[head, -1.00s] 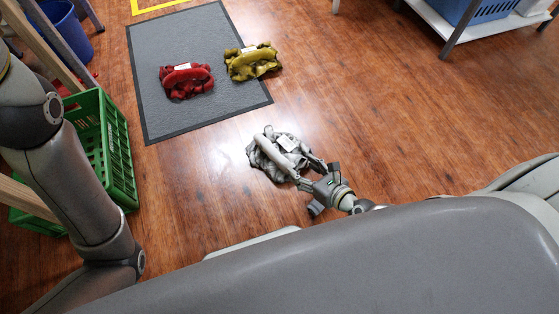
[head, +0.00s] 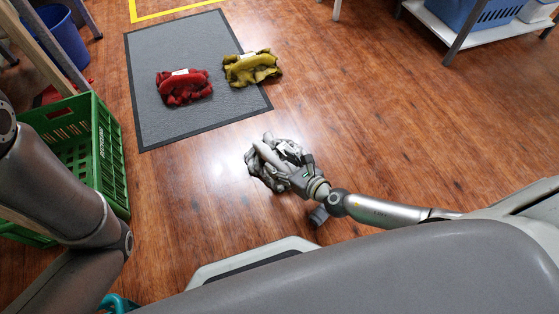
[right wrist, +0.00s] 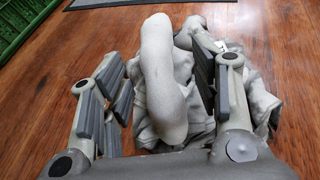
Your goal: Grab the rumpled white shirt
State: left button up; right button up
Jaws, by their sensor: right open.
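The rumpled white shirt (head: 257,171) looks greyish-white and lies bunched on the wooden floor, in front of the grey mat. In the right wrist view, the shirt (right wrist: 163,80) fills the space between my right fingers, with a thick roll standing up toward the camera. My right gripper (head: 283,160) is open over the shirt, its fingers on either side of part of it. In the wrist view the right gripper (right wrist: 160,105) also shows its fingers apart. Contact with the cloth cannot be told. My left arm shows at the left, but its gripper is out of view.
A shelf (head: 490,35) is at top right.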

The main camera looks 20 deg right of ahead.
jog(key=shift+w+a+f, duration=0.3)
jog(key=shift+w+f, duration=0.05)
jog(key=shift+w, duration=0.2)
grip_shut()
jog(key=shift+r, duration=0.1)
jog(key=shift+r, duration=0.15)
